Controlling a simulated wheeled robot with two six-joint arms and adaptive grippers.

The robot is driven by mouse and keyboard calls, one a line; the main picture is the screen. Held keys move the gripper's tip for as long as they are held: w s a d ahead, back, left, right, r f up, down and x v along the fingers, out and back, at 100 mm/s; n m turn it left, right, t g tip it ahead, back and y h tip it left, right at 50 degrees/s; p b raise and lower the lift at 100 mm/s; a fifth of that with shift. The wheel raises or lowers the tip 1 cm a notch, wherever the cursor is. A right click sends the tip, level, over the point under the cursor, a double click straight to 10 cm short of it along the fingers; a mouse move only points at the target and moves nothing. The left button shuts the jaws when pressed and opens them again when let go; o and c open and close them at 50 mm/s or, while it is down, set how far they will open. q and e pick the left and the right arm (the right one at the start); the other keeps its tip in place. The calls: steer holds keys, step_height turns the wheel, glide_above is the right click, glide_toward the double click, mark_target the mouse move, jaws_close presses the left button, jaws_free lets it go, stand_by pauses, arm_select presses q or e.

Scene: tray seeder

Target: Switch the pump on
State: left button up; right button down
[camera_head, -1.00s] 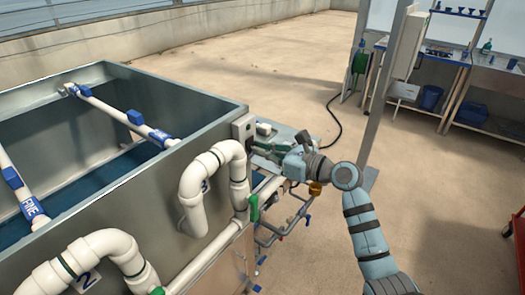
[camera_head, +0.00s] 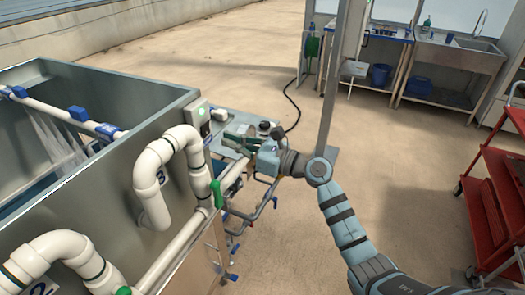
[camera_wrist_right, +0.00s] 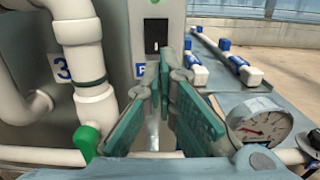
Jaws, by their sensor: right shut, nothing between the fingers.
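In the right wrist view the box (camera_wrist_right: 172,18) carries a dark switch (camera_wrist_right: 156,36). White streaks of water (camera_head: 55,138) fall from a pipe inside the tank. My right gripper (camera_head: 231,142) is shut and empty, a little to the right of the box. Its green fingers (camera_wrist_right: 164,72) point at the box, just below the switch, and appear apart from it. My left gripper is out of view.
White pipes (camera_head: 150,175) with a green valve handle (camera_head: 216,193) run along the tank's near side. A pressure gauge (camera_wrist_right: 258,125) stands close to my right fingers. A red cart (camera_head: 495,190) is at the right; the floor between is clear.

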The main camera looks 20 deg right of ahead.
steer(key=b+v, duration=0.1)
steer(key=v, duration=0.8)
steer(key=shift+s+d, duration=0.25)
steer(key=shift+s, duration=0.1)
steer(key=shift+w+f, duration=0.1)
